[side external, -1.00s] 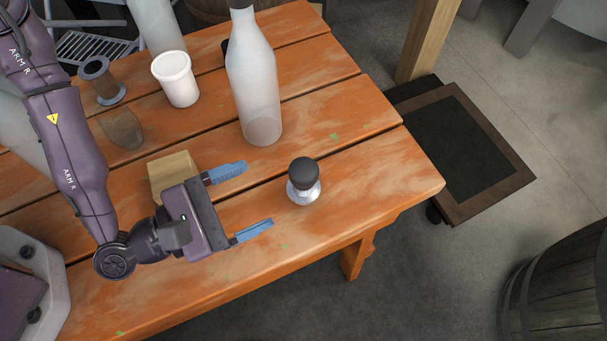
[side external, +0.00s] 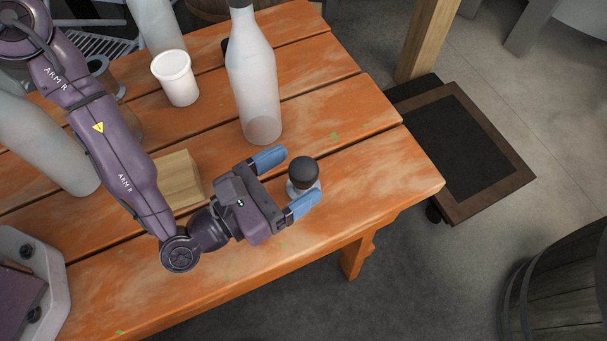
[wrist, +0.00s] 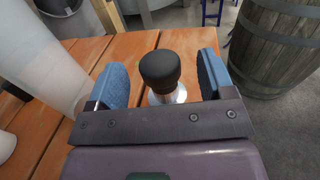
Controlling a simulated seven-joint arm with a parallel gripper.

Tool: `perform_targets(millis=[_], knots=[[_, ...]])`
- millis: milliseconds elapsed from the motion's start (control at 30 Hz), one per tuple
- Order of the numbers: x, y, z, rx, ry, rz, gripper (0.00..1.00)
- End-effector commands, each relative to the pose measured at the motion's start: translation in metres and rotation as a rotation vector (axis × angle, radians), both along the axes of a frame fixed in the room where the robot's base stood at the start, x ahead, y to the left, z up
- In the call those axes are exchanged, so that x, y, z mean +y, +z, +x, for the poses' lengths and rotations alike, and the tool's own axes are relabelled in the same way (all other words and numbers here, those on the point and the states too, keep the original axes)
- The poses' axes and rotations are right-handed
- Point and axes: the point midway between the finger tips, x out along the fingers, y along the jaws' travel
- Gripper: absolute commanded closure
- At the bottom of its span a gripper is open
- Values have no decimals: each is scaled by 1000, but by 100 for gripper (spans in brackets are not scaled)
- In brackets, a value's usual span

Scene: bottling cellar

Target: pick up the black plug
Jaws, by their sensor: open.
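The black plug (side external: 303,171) is a dark, rounded knob on top of a small shiny metal base (side external: 291,188), standing upright near the table's right end. My gripper (side external: 287,176) is open, with one blue finger on each side of the plug and its base. In the side view the near finger hides part of the base. In the wrist view the black plug (wrist: 160,70) shows between the two blue fingers (wrist: 161,82), with visible gaps on both sides. The metal base (wrist: 178,95) shows below it, partly hidden by my gripper's body.
A tall pale bottle (side external: 254,85) stands close behind my gripper. A white cup (side external: 176,79) stands farther back left, and a wooden block (side external: 178,180) sits left of my gripper. The orange plank table (side external: 390,175) is clear to the plug's right, up to its edge.

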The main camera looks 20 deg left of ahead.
Motion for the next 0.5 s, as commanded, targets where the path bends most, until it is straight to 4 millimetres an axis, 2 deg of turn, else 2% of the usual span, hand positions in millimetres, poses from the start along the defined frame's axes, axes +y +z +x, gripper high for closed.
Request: perform_targets(millis=[200,500], knots=[[-17,0,27,-4,1,1,25],[-21,-1,33,-1,0,1,25]])
